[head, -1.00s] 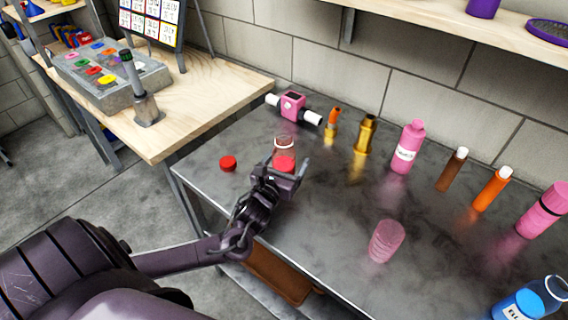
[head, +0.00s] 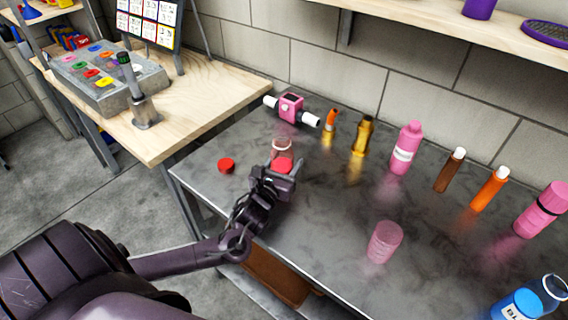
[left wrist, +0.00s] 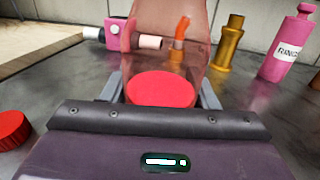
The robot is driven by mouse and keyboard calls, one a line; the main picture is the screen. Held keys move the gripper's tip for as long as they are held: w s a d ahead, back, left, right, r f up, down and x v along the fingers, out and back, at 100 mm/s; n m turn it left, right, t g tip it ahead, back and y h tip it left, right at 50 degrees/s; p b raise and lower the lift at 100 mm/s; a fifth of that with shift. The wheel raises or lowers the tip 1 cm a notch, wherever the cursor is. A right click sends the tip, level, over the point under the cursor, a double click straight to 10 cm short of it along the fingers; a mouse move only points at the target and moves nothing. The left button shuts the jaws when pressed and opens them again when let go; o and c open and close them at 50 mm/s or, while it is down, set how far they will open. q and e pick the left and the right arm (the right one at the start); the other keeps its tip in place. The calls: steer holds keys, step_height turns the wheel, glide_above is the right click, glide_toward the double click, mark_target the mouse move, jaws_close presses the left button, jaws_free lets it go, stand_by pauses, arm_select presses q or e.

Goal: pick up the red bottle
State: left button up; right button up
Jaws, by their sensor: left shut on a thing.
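The red bottle is a clear, pinkish vessel with red content; it stands on the grey metal table in the head view (head: 281,148). It also shows close up in the left wrist view (left wrist: 163,90), with its red part low between the fingers. My left gripper (head: 283,172) is shut on it, one finger on each side. The gripper hides its lower part in the head view, so I cannot tell whether its base touches the table. My right gripper is not in view.
A red cap (head: 226,166) lies left of the bottle. A pink device (head: 291,108), gold bottle (head: 362,138), pink bottle (head: 406,147) and pink cup (head: 384,242) stand on the table (head: 330,200). A wooden bench (head: 200,100) adjoins at left.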

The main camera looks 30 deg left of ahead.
arm_select(q)
steer(key=shift+r, duration=0.2)
steer(key=shift+r, duration=1.15)
step_height(320, 180, up, 17)
steer(key=shift+r, duration=0.1)
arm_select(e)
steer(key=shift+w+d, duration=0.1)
